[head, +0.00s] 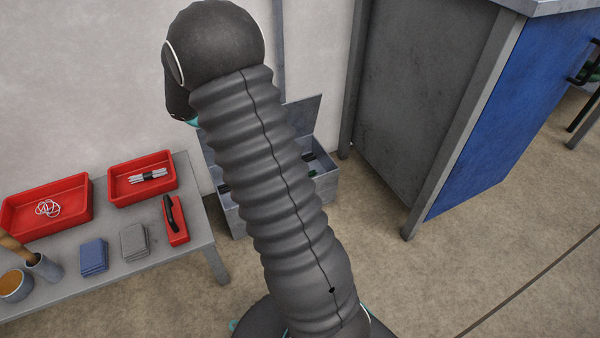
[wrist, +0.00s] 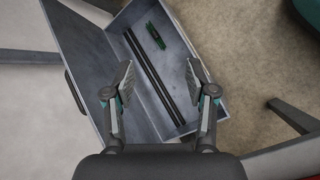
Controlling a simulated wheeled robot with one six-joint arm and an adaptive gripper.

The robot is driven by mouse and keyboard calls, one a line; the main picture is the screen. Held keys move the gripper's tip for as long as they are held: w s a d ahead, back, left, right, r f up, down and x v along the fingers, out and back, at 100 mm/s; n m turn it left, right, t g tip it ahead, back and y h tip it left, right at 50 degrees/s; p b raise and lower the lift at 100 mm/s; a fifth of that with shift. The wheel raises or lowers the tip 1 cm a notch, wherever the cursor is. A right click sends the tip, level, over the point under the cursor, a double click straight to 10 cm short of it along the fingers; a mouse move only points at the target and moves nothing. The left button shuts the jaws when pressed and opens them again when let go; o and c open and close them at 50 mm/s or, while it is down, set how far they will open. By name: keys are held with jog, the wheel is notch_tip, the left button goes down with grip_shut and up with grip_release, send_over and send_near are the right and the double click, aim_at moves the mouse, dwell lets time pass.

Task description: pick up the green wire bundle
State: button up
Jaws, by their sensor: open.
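The green wire bundle (wrist: 155,36) lies inside an open grey metal box (wrist: 207,62), near its far end in the wrist view. My gripper is hidden in the head view.
Two dark rods (wrist: 153,75) lie in the box beside the bundle. The box lid (wrist: 90,75) stands open. A grey table (head: 200,232) with red trays (head: 85,205) is at the left. A blue and grey cabinet (head: 425,100) stands at the right. Floor between is clear.

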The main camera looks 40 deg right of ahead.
jog(key=w+d+f+n+h+p, duration=0.1)
jog(key=d+f+n, duration=0.1)
jog(key=f, duration=0.6)
jog(key=w+d+f+n+h, duration=0.2)
jog(key=d+f+n, duration=0.1)
jog(key=f, duration=0.6)
jog(key=w+d+f+n+h+p, duration=0.1)
jog(key=d+f, duration=0.3)
jog(key=f, duration=0.5)
jog(key=shift+w+f+n+g+h+p, duration=0.15)
jog(key=shift+w+n+g+h+p, duration=0.25)
jog(key=shift+w+n+h, duration=0.35)
jog(key=shift+d+f+n, duration=0.2)
jog(key=shift+f+n, duration=0.05)
jog(key=x, duration=0.8)
jog(key=shift+f, duration=0.15)
jog(key=shift+s+x, duration=0.15)
jog(key=shift+x, duration=1.2)
jog(key=shift+s+x, duration=0.15)
jog(key=shift+x, duration=1.2)
jog(key=shift+a, duration=0.1)
grip_shut()
